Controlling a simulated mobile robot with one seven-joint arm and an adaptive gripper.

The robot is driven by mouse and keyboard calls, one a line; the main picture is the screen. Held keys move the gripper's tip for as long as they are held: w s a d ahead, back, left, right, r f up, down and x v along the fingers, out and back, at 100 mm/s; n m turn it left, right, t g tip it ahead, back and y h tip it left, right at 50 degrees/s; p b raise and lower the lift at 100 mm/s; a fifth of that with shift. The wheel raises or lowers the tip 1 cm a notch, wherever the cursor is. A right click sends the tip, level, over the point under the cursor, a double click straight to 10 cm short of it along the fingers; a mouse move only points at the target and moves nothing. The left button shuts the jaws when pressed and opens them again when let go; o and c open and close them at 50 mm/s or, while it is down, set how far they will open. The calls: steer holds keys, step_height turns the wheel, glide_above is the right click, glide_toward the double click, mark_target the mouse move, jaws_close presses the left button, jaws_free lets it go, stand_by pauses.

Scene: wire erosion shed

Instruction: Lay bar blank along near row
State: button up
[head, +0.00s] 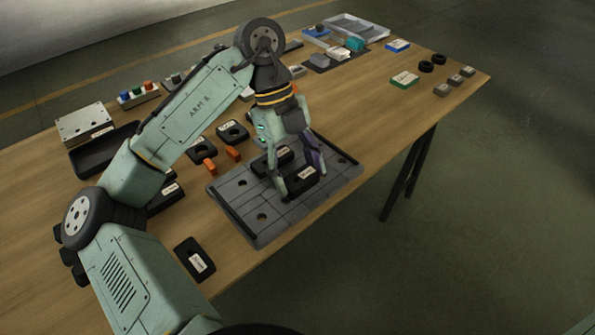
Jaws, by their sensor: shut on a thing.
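My gripper (299,180) reaches down over the grey gridded plate (251,229), with its fingers on either side of a black block with a white label (301,174). I take this block to be the bar blank. It is at the plate's near side, by the edge facing the table's front. I cannot tell whether it rests on the plate or hangs just above it. A second black labelled piece (268,160) is on the plate behind it, partly hidden by the fingers. The plate has dark rails at its ends and several round holes.
Black labelled blocks (195,259) and small orange pieces (233,153) lie left of the plate. A black tray (96,155) is farther left. A green-edged labelled box (404,79) and small grey blocks (442,90) lie right. The table between is clear.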

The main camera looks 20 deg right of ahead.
steer(key=shift+f, duration=0.6)
steer(key=shift+f, duration=0.4)
steer(key=o, duration=1.7)
steer(key=shift+r, duration=0.15)
steer(key=shift+r, duration=0.35)
steer(key=v, duration=1.1)
steer(key=shift+w+r+p, duration=0.1)
steer(key=shift+r+p, duration=0.2)
steer(key=shift+r, duration=0.1)
